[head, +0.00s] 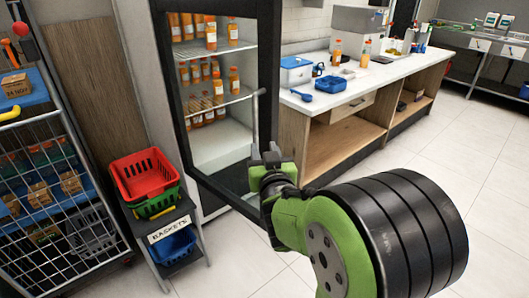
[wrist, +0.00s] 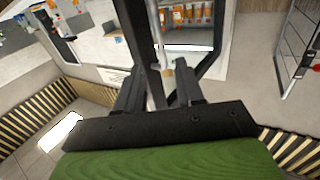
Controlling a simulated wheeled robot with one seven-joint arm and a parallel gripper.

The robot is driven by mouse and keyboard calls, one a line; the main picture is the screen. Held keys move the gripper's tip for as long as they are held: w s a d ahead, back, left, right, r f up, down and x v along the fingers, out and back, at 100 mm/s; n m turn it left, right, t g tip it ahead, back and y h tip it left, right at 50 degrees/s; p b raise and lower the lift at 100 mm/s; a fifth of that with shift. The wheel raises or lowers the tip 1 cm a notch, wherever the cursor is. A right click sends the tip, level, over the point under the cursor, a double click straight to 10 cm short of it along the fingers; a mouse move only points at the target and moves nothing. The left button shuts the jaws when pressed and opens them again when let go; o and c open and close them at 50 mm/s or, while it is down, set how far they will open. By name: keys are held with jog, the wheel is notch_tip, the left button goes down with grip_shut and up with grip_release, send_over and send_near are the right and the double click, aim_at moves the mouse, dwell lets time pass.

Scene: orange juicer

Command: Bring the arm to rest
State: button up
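My gripper (head: 265,153) is in front of the fridge, by the lower end of a grey upright door handle (head: 255,118). In the wrist view its two fingers (wrist: 160,86) stand apart with a gap between them. The handle (wrist: 155,40) and a black door frame bar show beyond and between the fingers. I cannot tell whether the handle touches either finger. My green and black arm reaches in from the lower right of the head view, stretched out forward.
The fridge (head: 221,150) holds several orange juice bottles. Left of it are stacked baskets (head: 147,175) on a stand and a wire cage trolley (head: 50,200). A counter (head: 385,75) with a blue box and containers stands at the right. Tiled floor is free at the far right.

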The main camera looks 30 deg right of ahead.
jog(key=s+a+f+n+g+y, duration=0.15)
jog(key=s+a+g, duration=0.25)
jog(key=s, duration=0.4)
jog(key=s+a+f+n+g+y, duration=0.1)
jog(key=s+a+f+g+y, duration=0.2)
jog(key=s, duration=0.6)
jog(key=s+a+f+n+g+y, duration=0.1)
jog(key=s+a+f+g, duration=0.1)
jog(key=s+a+g, duration=0.45)
notch_tip(320, 180, up, 15)
jog(key=s+d+t+p, duration=0.2)
jog(key=p, duration=1.2)
jog(key=shift+f+p, duration=0.15)
jog(key=shift+p, duration=0.15)
